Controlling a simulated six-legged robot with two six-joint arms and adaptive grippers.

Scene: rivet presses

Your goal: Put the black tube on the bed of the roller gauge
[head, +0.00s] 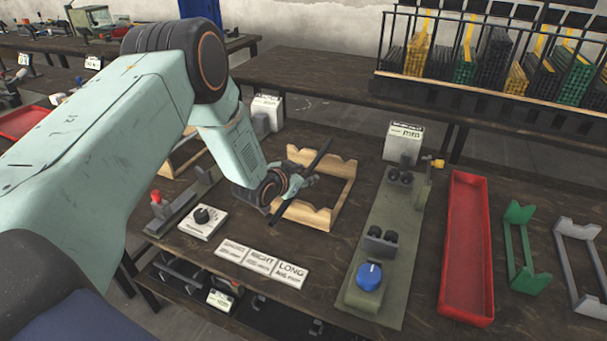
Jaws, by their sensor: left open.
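The black tube (322,152) is long and thin and slants across the left part of a wooden cradle (347,188) on the bench. My left gripper (305,182) is open at the middle of the tube, which passes by its fingertips. I cannot tell whether the fingers touch it. The roller gauge (383,208) stands to the right of the cradle. It has a long grey-green bed, pairs of black rollers, a blue knob (369,277) at the near end and a display box (403,143) at the far end. No tube lies on its rollers. My right gripper is out of view.
A red tray (467,245) lies right of the gauge, then a green stand (522,250) and a grey stand (580,262). A dial box (202,221) and label plates (262,262) lie in front of my left arm. A rack of coloured rods (490,65) stands behind.

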